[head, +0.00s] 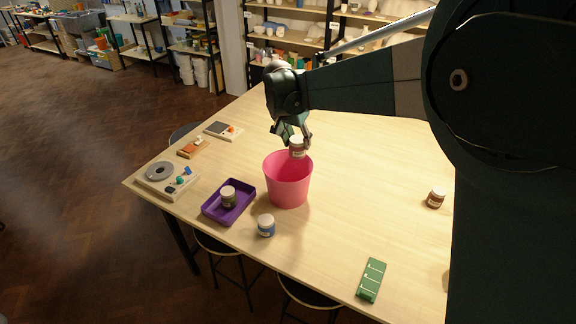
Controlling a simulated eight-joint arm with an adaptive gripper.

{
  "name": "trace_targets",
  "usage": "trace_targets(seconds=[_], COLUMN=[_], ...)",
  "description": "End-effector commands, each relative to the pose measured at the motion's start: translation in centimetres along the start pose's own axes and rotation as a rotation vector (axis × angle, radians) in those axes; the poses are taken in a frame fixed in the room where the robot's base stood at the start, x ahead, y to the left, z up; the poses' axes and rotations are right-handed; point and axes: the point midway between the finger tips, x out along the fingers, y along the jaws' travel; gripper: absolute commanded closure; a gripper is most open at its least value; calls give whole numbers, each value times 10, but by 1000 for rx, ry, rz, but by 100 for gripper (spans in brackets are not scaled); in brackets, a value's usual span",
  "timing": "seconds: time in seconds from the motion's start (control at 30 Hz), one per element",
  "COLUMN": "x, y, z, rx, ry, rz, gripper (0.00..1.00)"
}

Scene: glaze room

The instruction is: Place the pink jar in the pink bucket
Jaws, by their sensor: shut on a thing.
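The pink bucket (288,186) stands upright on the wooden table, left of the middle. My gripper (297,141) is just above the bucket's far rim, pointing down. It is shut on a small jar (298,152) with a pale lid and a pinkish body. The jar is upright at the bucket's back right rim, and its lower part overlaps the bucket's opening in the picture. I cannot tell whether the jar touches the rim or how far inside it is. The inside bottom of the bucket is hidden.
A purple tray (211,214) holding a grey-brown jar (228,197) is left of the bucket. A brown jar (436,198) and a green strip (371,280) are to the right. Small devices (168,180) line the left edge. The table's right-middle is clear.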

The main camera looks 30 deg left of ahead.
Motion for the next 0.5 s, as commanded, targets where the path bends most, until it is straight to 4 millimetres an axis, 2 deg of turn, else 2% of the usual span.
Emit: trace_targets(seconds=[0.03,0.2,0.5], x=[-2,-3,47], y=[-10,-33,-31], z=[5,17,36], rx=[-13,-47,-44], ry=[0,1,1], rz=[-5,-19,-18], gripper=[78,78,78])
